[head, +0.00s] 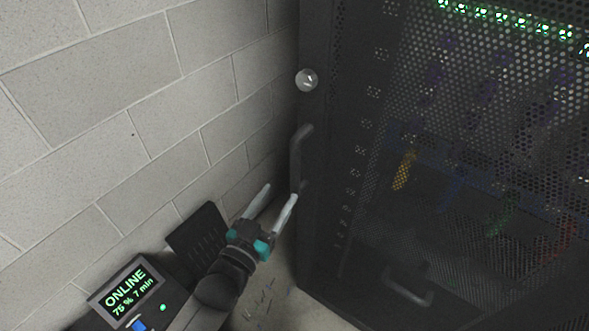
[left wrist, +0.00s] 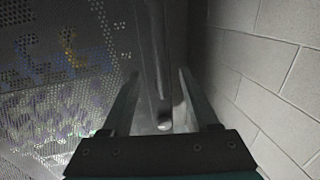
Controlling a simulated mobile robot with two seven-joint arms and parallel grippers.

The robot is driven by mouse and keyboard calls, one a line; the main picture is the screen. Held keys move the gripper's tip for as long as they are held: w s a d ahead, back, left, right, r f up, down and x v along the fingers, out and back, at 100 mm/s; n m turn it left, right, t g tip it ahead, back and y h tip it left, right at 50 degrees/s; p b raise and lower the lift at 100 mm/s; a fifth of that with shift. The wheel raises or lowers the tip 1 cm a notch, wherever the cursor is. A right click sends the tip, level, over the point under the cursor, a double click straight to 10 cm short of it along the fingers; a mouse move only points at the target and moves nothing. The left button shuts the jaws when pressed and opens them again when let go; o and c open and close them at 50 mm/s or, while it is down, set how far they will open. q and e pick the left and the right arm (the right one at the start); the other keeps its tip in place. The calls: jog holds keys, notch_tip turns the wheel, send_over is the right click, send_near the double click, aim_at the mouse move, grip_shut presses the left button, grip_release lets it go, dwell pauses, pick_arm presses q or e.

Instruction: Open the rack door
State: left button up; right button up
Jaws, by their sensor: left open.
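The rack door (head: 450,130) is a dark perforated panel and looks closed. Its dark vertical bar handle (head: 298,155) is on the left edge, below a round pale knob (head: 307,80). My left gripper (head: 280,193) is open at the handle's lower end. In the left wrist view the handle (left wrist: 154,60) runs lengthwise between the open fingers of the left gripper (left wrist: 158,76), with visible gaps on both sides. I cannot tell how deep it sits between them. The door mesh (left wrist: 60,70) fills the left of that view. My right gripper is not in view.
A pale block wall (head: 120,120) stands close to the left of the rack. Green lights (head: 510,18) and coloured cables (head: 404,170) show through the mesh. Another handle (head: 405,293) shows low on the rack. Floor room between wall and rack is narrow.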

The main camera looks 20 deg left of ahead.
aim_at(293, 173)
pick_arm(q)
jog(key=w, duration=0.3)
jog(key=w+d, duration=0.1)
jog(key=w, duration=0.2)
jog(key=w+b, duration=0.1)
jog(key=w, duration=0.2)
jog(key=shift+w+d, duration=0.25)
jog(key=shift+w, duration=0.05)
jog(key=shift+c, duration=0.4)
grip_shut()
dwell(0.7)
